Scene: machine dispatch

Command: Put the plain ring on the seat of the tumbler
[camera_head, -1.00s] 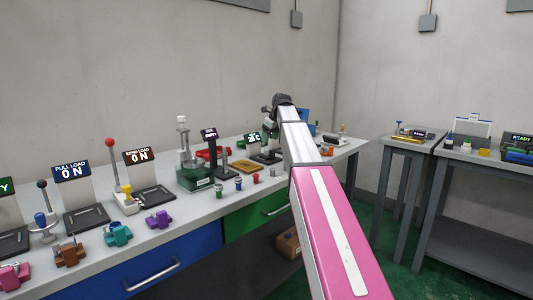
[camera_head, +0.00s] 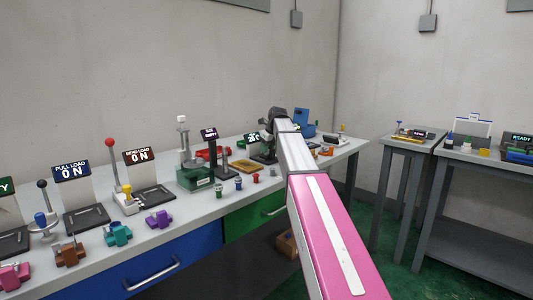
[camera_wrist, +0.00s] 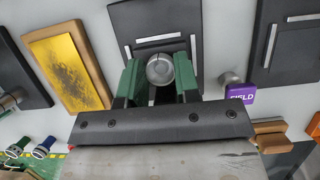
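My gripper (camera_wrist: 160,82) has dark green fingers, one on each side of a round silver metal piece (camera_wrist: 160,68). The fingers stand close to its sides, and I cannot tell whether they touch it. The piece looks like a ring or a round knob seen from above, in front of a dark plate (camera_wrist: 158,20). In the head view my gripper (camera_head: 270,123) is low over the far part of the long bench, and its fingers are hard to make out. I cannot clearly identify the tumbler or its seat in either view.
A yellow pad in a brown frame (camera_wrist: 66,66) lies left of the gripper. A purple FIELD block (camera_wrist: 240,94) and a silver knob (camera_wrist: 230,79) are close on the right. The long bench (camera_head: 215,207) also holds a green-based fixture (camera_head: 195,178) and several coloured parts.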

